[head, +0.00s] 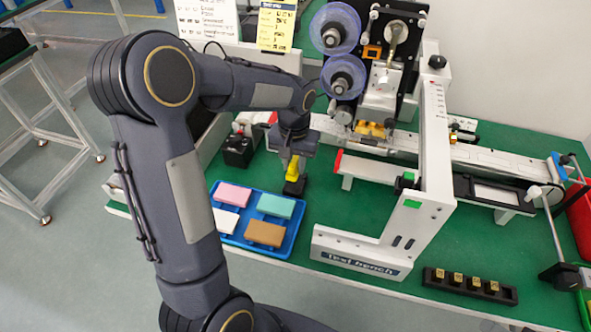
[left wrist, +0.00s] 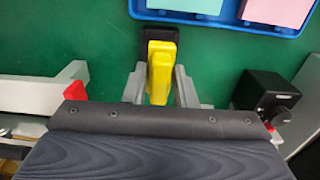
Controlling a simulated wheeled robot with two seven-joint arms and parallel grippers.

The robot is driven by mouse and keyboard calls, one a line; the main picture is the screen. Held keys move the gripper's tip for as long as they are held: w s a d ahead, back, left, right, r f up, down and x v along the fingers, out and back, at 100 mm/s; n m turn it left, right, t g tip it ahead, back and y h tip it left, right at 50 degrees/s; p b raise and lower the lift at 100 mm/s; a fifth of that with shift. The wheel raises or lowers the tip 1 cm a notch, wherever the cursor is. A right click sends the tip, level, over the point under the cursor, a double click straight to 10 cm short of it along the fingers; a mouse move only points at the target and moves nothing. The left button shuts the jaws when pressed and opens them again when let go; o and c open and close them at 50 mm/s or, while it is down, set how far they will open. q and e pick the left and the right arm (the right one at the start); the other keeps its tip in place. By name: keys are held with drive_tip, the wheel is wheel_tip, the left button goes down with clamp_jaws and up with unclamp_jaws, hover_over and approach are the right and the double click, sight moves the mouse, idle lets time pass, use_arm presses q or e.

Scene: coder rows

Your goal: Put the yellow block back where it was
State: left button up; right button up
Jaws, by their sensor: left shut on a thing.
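My left gripper (head: 293,160) points down just beyond the blue tray and is shut on a yellow block (head: 292,172). The block has a black part (head: 294,187) at its lower end; I cannot tell whether the two are one piece. In the left wrist view the yellow block (left wrist: 160,72) sits between the two grey fingers (left wrist: 160,88), with the black part (left wrist: 158,38) past it. Whether it touches the green table is unclear. The blue tray (head: 262,252) holds a pink block (head: 232,195), a teal block (head: 275,206), a white block (head: 225,220) and a brown block (head: 264,233). My right gripper is out of view.
A coder machine with blue reels (head: 335,28) and a white frame (head: 428,190) stands right of the gripper. A small black device (head: 238,150) is left of it. A black holder (head: 470,286) with several gold pieces lies at front right. Some green table (head: 335,205) is bare.

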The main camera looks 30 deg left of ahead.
sight(295, 172)
use_arm(q)
drive_tip(key=shift+w+f, duration=0.35)
drive_tip(key=shift+f, duration=0.25)
wheel_tip(295, 172, down, 3)
drive_tip(key=shift+r, duration=0.15)
drive_tip(key=o, duration=0.5)
drive_tip(key=shift+f, duration=0.2)
drive_tip(key=o, duration=0.5)
drive_tip(key=shift+r, duration=0.1)
